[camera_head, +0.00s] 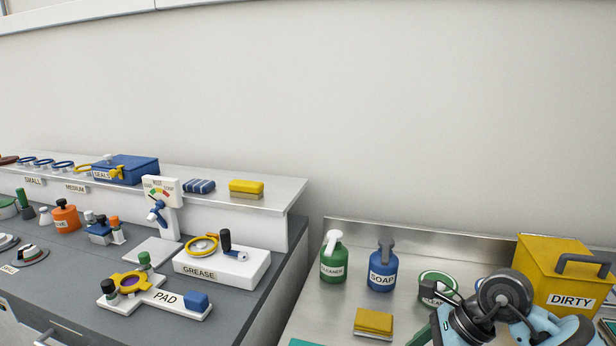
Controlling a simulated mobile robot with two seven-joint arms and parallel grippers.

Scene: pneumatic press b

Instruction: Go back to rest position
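My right arm (500,305) shows at the bottom right, in front of the steel counter, as light blue and dark grey links with a round joint. Its gripper cannot be made out; the arm runs off the lower edge. My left arm and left gripper are not in view. The arm hides part of the yellow box labelled DIRTY (539,272) and part of a round green-and-white container (436,280).
A green cleaner bottle (333,262), a blue soap bottle (382,270) and a yellow sponge (374,321) are on the steel counter. At left, the grey bench holds a white GREASE block (205,273), a PAD fixture (165,301) and a raised shelf with a blue SEALS box (135,170).

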